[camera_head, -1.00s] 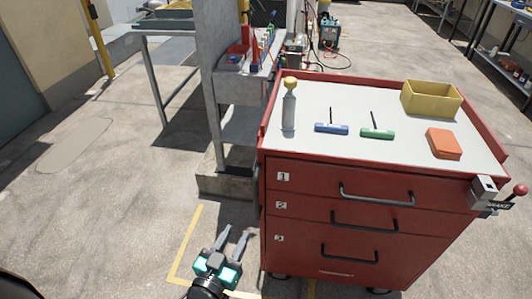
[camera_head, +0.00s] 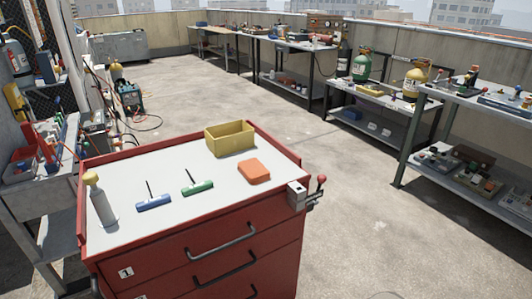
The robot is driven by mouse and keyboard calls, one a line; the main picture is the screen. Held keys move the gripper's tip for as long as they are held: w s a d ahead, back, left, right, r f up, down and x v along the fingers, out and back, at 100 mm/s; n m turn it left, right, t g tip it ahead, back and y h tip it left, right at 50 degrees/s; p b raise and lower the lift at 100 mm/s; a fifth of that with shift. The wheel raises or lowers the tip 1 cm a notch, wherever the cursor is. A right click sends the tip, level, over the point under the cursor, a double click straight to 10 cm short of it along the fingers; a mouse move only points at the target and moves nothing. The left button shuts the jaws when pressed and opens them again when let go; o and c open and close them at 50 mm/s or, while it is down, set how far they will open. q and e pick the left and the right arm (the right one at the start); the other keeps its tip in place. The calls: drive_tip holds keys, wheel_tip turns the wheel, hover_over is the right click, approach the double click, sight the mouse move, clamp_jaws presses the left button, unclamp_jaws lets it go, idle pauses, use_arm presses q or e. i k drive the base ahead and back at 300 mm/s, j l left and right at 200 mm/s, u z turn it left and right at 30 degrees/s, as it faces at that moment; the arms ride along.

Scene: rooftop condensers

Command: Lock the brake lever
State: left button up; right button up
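The brake lever (camera_head: 319,187) is a short dark lever with a red knob. It sticks up from a grey bracket (camera_head: 297,194) at the right front corner of the red tool cart (camera_head: 205,262). The knob stands just right of the bracket, and the lever looks roughly upright. The brake label under it is too small to read now. Neither of my grippers shows in the current view.
On the cart top are a grey bottle with a yellow cap (camera_head: 101,203), blue (camera_head: 154,202) and green (camera_head: 197,187) T-handle tools, an orange box (camera_head: 254,171) and a yellow bin (camera_head: 230,139). Benches (camera_head: 440,160) stand at the right. Floor right of the cart is clear.

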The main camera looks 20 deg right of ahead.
sight(321, 178)
drive_tip(key=i+l+u, duration=0.15)
drive_tip(key=l+u, duration=0.2)
drive_tip(key=l, duration=0.65)
drive_tip(key=l+u, duration=0.3)
drive_tip(key=l, duration=0.7)
drive_tip(key=k+l+u, duration=0.1)
drive_tip(key=l+u, duration=0.25)
drive_tip(key=l, duration=0.65)
